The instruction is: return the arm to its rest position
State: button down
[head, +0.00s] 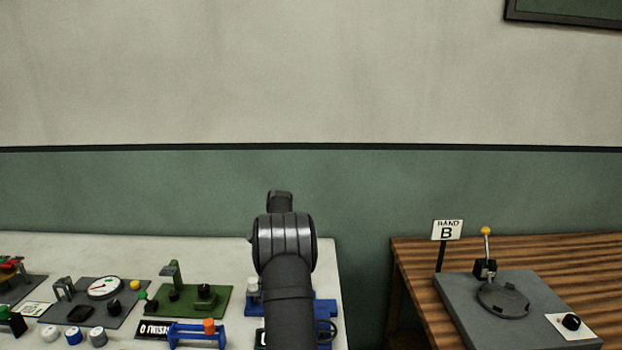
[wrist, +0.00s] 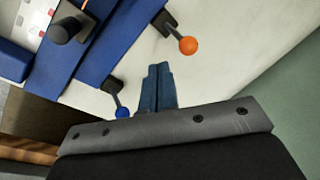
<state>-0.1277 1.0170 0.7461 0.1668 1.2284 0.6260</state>
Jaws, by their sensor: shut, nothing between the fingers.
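My arm (head: 285,285) rises in the lower middle of the head view, and its upper joint stands out against the green wall. My gripper (wrist: 159,72) shows in the wrist view, its two blue-grey fingers together and empty. The fingers are seen over the white bench top (wrist: 215,70), between a lever with an orange ball (wrist: 188,45) and a lever with a blue ball (wrist: 122,112). I cannot tell whether they touch anything. In the head view the gripper is hidden behind the arm.
A blue device (head: 322,306) sits beside my arm on the white bench (head: 60,246). A green device (head: 190,301) and a gauge panel (head: 118,306) stand left.

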jog(key=shift+s+a+f+t, duration=0.3)
jog(key=shift+s+f+t, duration=0.25)
jog(key=shift+s+t, duration=0.05)
jog(key=shift+s+a+f+t, duration=0.35)
jog(key=shift+s+f+t, duration=0.2)
jog(key=shift+f+t, duration=0.05)
jog(key=shift+s+a+f+t, duration=0.3)
jog(key=shift+s+f+t, duration=0.25)
jog(key=shift+s+t, duration=0.05)
jog(key=shift+w, duration=0.15)
